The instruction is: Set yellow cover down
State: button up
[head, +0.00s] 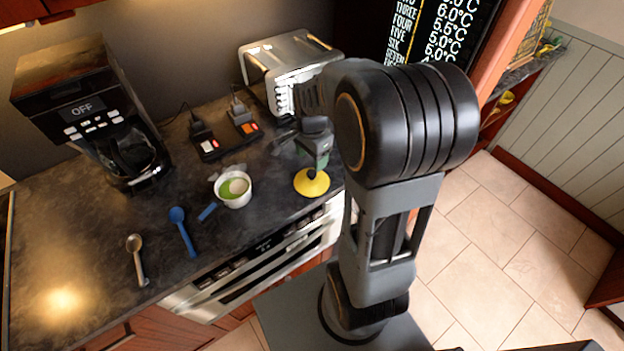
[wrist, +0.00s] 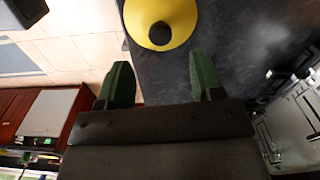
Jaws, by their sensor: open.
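The yellow cover (head: 306,186) is a round yellow disc with a dark knob. It lies on the dark countertop near its front edge, right of a white cup (head: 238,203). In the wrist view the yellow cover (wrist: 178,14) is at the top, its black knob facing the camera. My gripper (wrist: 162,78) is open, with its two green fingers apart and nothing between them. The cover lies just beyond the fingertips in that view. In the head view my gripper (head: 313,163) is just above the cover, partly hidden by my wrist.
A spoon (head: 137,262) and a blue spoon (head: 183,232) lie on the counter at left. A coffee maker (head: 95,120) stands at back left, a toaster (head: 290,65) behind my gripper. A power strip (head: 225,140) lies between them. An oven front (head: 260,262) is below the counter edge.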

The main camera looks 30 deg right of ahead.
aim_at(312, 172)
jog(key=shift+f+p, duration=0.65)
jog(key=shift+f, duration=3.05)
jog(key=c, duration=1)
jog(key=shift+r, duration=0.1)
jog(key=shift+c, duration=0.2)
